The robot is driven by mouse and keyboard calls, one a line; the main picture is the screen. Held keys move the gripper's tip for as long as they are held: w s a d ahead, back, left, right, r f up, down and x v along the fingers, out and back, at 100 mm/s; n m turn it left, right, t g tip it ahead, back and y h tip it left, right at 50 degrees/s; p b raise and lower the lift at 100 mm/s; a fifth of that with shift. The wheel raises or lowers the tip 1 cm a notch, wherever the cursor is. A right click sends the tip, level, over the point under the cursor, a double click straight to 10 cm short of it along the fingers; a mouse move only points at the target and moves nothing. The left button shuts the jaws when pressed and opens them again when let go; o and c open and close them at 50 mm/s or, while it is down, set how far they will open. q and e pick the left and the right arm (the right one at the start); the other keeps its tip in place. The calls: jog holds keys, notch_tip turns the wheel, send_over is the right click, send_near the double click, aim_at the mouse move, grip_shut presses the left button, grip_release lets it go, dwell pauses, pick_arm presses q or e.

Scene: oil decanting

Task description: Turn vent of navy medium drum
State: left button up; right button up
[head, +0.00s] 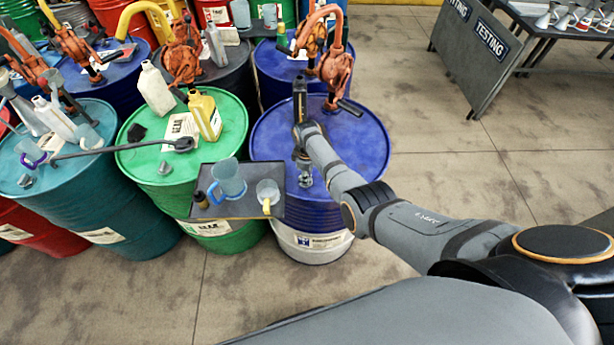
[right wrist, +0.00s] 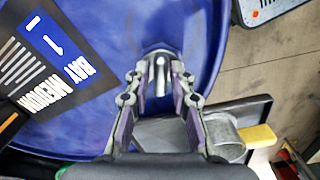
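The navy medium drum (head: 358,152) stands at the front right of the drum group. Its blue top (right wrist: 150,20) fills much of the right wrist view, beside a label reading MEDIUM BAY 1 (right wrist: 50,60). The vent (right wrist: 160,72) is a small metal fitting near the drum's edge. My right gripper (right wrist: 158,80) is open, with one finger on each side of the vent. I cannot tell whether the fingers touch it. In the head view my right gripper (head: 305,180) points down over the drum top and the vent cannot be told apart. My left gripper is not in view.
A dark tray (head: 235,208) with a blue jug (head: 229,178) and a clear cup (head: 267,192) sits close to the gripper. An orange pump (head: 336,70) rises at the drum's back. A green drum (head: 225,150) stands left.

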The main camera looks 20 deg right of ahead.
jog(key=shift+o, duration=0.8)
jog(key=shift+r, duration=0.1)
notch_tip(320, 180, up, 12)
